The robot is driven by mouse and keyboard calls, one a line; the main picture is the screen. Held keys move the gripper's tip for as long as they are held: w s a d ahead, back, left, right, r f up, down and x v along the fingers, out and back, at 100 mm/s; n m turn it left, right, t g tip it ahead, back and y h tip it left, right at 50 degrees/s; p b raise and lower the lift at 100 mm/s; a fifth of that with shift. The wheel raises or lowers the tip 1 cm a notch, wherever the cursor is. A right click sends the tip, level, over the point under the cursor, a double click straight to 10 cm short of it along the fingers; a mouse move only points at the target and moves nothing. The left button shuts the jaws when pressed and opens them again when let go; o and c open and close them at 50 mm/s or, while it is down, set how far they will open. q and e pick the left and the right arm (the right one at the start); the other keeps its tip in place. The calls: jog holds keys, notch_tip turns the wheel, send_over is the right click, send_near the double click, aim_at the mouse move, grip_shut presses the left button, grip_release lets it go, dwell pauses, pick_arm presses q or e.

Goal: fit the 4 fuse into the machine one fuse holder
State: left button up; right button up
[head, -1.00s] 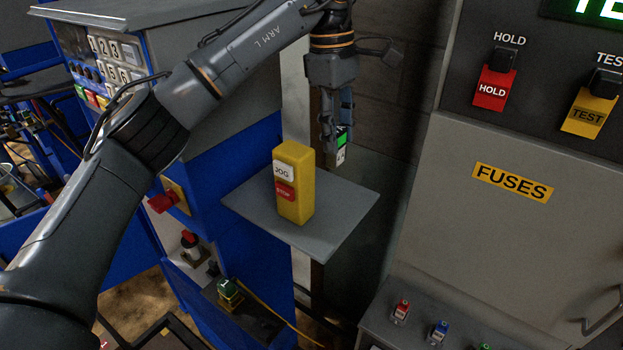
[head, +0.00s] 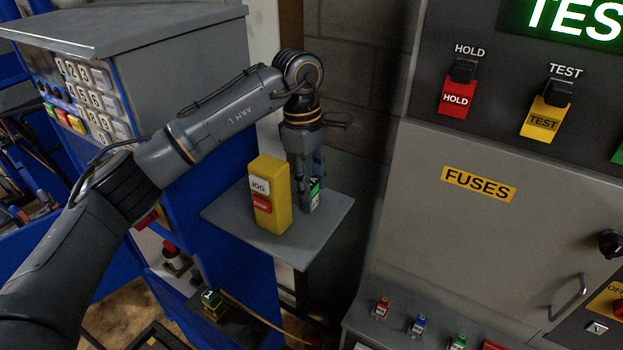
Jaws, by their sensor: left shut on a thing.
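The fuse is upright, just right of the yellow JOG/STOP box (head: 270,200) and over the grey shelf (head: 320,233). I cannot tell whether its lower end touches the shelf. The number on it is too small to read surely. The grey panel marked FUSES (head: 478,184) is at the right, with a handle (head: 567,298) near its lower right. No open fuse holder shows clearly. My right gripper is not in view.
Red (head: 381,306), blue (head: 419,324) and green (head: 458,342) fuses stand on the ledge below the FUSES panel. A blue-and-grey machine with a keypad (head: 90,88) fills the left. A green button box (head: 212,303) sits low beside it.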

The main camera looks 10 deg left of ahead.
pick_arm(q)
jog(key=o, duration=0.8)
jog(key=shift+f, duration=0.1)
jog(key=o, duration=0.3)
jog(key=shift+o, duration=0.2)
